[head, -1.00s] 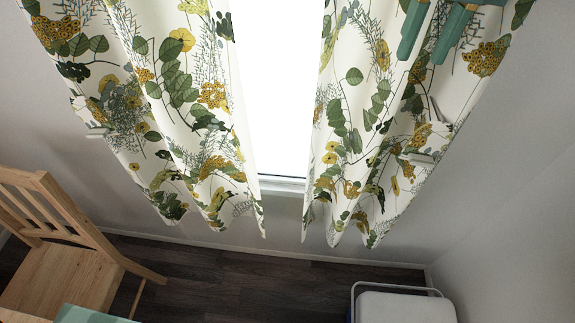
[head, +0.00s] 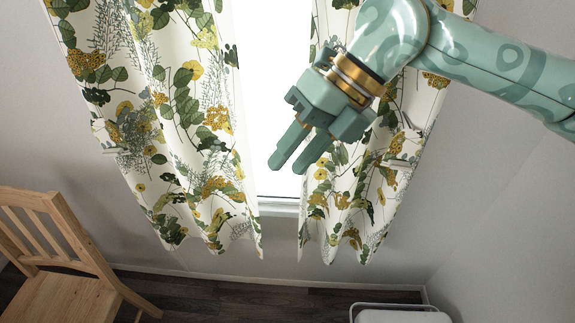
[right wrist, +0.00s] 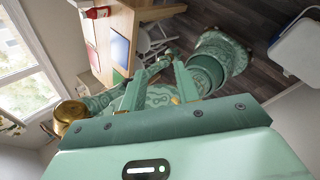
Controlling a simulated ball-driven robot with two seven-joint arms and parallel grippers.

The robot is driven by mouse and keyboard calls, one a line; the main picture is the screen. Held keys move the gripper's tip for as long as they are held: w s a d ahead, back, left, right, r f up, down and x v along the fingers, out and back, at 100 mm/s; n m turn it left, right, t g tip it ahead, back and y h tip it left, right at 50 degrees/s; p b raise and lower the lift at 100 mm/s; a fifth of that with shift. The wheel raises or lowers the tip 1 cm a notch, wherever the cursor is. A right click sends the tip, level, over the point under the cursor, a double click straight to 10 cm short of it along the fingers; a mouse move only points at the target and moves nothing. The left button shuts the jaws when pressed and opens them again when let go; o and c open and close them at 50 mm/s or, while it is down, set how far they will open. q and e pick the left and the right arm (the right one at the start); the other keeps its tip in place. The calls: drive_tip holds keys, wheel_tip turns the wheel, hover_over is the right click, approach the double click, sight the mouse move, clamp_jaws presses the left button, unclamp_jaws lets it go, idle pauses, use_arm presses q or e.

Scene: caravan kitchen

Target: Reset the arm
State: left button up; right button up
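My right gripper (head: 288,168) is in the head view, at the upper middle, in front of the window and the right curtain. Its arm comes in from the right edge. Its two pale green fingers point down and to the left, with a gap between them and nothing held. The right wrist view shows the same fingers (right wrist: 158,85) standing apart, with parts of my own body behind them. I cannot make out my left gripper in either view.
Patterned curtains (head: 185,130) hang on both sides of the bright window (head: 265,100). A wooden chair (head: 60,250) stands at lower left. A white-topped box with a handle (head: 400,316) is at the bottom right. The right wrist view shows a wooden table (right wrist: 120,35).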

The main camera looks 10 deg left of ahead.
drive_tip(key=shift+s+a+y, duration=0.3)
drive_tip(key=shift+s+a, duration=0.15)
